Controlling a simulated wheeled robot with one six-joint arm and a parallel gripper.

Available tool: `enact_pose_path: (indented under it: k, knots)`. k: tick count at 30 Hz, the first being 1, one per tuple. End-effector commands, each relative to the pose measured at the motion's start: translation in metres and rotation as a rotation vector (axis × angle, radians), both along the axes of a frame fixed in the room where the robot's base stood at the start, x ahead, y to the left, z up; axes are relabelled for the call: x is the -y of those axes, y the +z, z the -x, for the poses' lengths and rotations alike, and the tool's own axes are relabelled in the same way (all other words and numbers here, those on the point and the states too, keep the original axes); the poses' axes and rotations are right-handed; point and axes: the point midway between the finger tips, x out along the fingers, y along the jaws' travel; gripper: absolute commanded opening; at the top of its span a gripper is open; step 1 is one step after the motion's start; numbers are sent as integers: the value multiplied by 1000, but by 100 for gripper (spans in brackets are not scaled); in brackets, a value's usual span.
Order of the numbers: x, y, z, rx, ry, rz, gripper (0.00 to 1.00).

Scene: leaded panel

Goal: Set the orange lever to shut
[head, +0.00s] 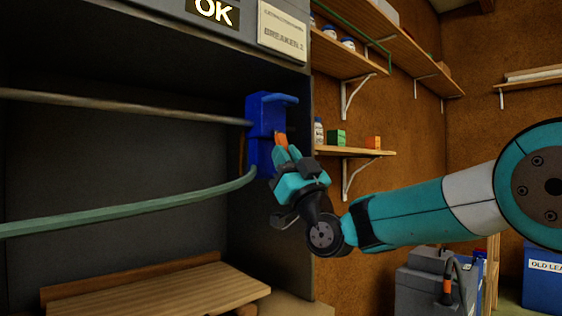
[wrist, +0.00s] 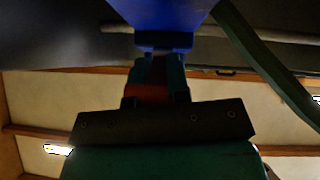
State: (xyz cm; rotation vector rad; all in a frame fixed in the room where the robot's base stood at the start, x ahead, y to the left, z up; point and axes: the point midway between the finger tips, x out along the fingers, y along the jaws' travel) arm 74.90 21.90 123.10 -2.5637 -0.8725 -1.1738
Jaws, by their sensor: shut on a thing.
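The orange lever (head: 281,139) shows as a small orange piece on the front of a blue box (head: 262,130) fixed to the right edge of the dark panel. My gripper (head: 287,154) is at the lever, with its teal fingers shut on it. The fingers hide most of the lever. In the wrist view the gripper's fingers (wrist: 158,75) reach up to the blue box (wrist: 165,38), and a dark orange patch (wrist: 148,93) shows between and beside them. I cannot tell the lever's set position.
A grey rod (head: 120,106) and a green pipe (head: 130,209) run from the left to the blue box. A sign reading OK (head: 214,11) and a label plate (head: 284,32) are above. A wooden board (head: 160,295) lies below. Shelves with small containers (head: 345,141) are behind, right.

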Motion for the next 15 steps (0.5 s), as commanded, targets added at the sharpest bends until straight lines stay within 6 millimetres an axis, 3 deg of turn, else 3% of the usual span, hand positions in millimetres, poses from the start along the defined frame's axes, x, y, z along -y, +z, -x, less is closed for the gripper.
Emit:
enact_pose_path:
  k: [5,6,9,15]
  knots:
    - [1,0,0,0,-2,-1,0]
    - [1,0,0,0,-2,-1,23]
    - [0,0,0,1,-1,-1,42]
    - [-1,0,0,0,0,0,42]
